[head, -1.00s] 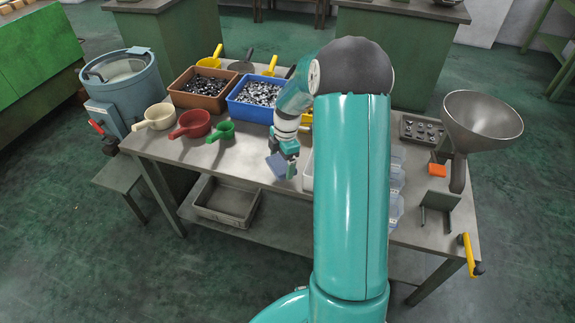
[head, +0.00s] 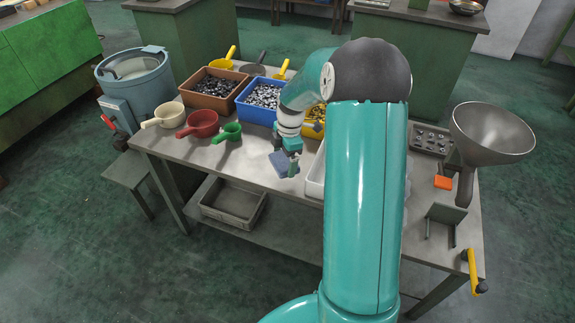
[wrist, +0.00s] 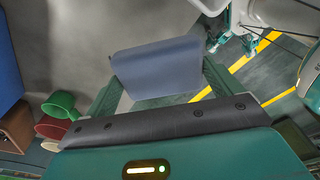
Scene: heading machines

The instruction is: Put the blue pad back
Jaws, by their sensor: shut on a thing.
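My gripper (head: 289,163) is shut on the blue pad (head: 281,164), a flat blue-grey piece held near the front of the table, left of the white tray. In the wrist view the pad (wrist: 158,68) spans the space between my two green fingers (wrist: 158,85). It is tilted in the head view and seems to hang at or just above the tabletop; I cannot tell whether it touches. My arm hides part of the table's middle.
Green (head: 229,132), red (head: 200,124) and cream (head: 163,115) scoops stand left of my gripper. A brown bin (head: 214,102) and a blue bin (head: 256,116) of parts stand behind. The white tray (head: 316,180) is close on the right. A funnel (head: 490,135) and orange block (head: 443,182) are farther right.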

